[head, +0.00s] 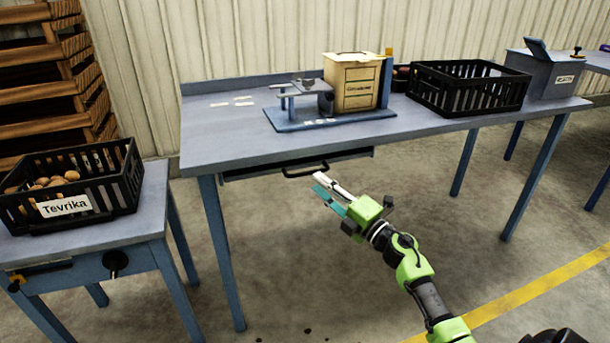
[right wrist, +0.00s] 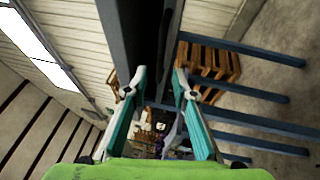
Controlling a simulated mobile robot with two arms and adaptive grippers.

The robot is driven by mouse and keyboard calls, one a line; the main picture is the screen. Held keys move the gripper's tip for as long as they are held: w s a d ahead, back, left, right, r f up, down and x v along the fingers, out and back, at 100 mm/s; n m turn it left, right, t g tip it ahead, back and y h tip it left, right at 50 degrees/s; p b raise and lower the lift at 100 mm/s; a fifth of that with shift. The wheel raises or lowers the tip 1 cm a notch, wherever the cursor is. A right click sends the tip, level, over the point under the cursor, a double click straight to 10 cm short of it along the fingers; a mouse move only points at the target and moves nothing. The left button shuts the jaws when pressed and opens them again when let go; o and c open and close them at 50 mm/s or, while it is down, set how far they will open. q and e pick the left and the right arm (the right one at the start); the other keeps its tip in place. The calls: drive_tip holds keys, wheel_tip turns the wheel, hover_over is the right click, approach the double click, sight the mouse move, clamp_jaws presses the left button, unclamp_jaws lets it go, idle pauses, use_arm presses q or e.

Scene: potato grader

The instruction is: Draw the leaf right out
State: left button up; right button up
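The leaf (head: 345,155) is a thin board with a dark front edge, tucked under the blue-grey table (head: 220,142). A black bow handle (head: 305,173) is on its front. My right gripper (head: 319,184) is just below and right of the handle in the head view, with its fingers pointing towards the table. In the right wrist view the fingers of the gripper (right wrist: 160,72) stand apart with nothing held between them. I cannot tell the exact gap between fingertips and handle. My left gripper is not in view.
A side table (head: 120,225) at left holds a crate labelled Tevrika (head: 100,200) with potatoes. The floor before the table is clear.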

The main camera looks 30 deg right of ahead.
sight(306, 174)
drive_tip(key=x, duration=0.6)
drive_tip(key=shift+w+a, duration=0.1)
drive_tip(key=shift+w, duration=0.05)
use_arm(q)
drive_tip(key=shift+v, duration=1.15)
use_arm(e)
drive_tip(key=shift+w, duration=0.1)
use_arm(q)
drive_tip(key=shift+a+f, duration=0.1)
use_arm(e)
clamp_jaws()
